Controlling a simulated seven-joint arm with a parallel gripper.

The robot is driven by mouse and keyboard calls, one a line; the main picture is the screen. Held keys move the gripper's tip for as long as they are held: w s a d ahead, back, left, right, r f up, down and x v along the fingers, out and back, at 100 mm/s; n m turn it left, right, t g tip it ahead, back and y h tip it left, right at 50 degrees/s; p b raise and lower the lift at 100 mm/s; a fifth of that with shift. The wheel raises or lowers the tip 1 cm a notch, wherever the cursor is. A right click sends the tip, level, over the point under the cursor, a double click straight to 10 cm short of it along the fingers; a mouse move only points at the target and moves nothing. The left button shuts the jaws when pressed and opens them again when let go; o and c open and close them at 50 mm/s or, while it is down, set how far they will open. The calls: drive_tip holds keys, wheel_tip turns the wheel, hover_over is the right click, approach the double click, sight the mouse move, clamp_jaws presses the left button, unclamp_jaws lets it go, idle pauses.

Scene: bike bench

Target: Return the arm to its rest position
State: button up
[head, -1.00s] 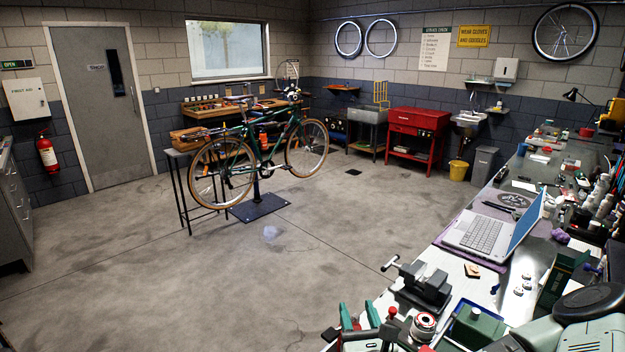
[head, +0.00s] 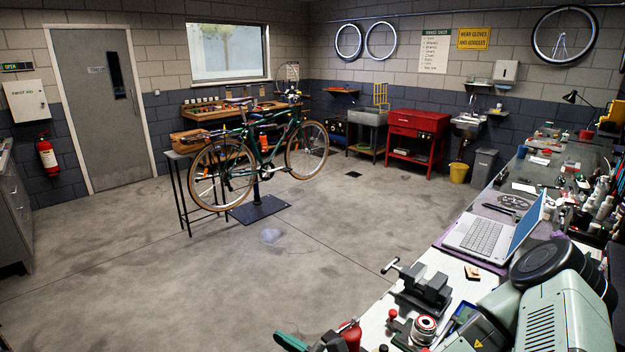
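My arm, pale grey-green with a black round cap, fills the bottom right corner of the head view and covers part of the workbench (head: 455,268).
A black vise (head: 426,288) and an open laptop (head: 485,235) stand on the bench near my arm. Small tools and bottles crowd the bench's right side. A green bicycle (head: 262,150) is on a stand across the room.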

drive_tip(key=s+f+g, duration=0.1)
drive_tip(key=f, duration=0.3)
drive_tip(key=s+a+f+n+y, duration=0.1)
drive_tip(key=f, duration=0.3)
drive_tip(key=s+f+n+g, duration=0.1)
drive_tip(key=f, duration=0.2)
drive_tip(key=shift+a+f+g, duration=0.3)
drive_tip(key=shift+f, duration=0.1)
drive_tip(key=v, duration=0.5)
drive_tip(key=shift+d, duration=0.4)
drive_tip(key=shift+s+d, duration=0.35)
drive_tip(key=shift+d, duration=0.3)
drive_tip(key=o, duration=0.4)
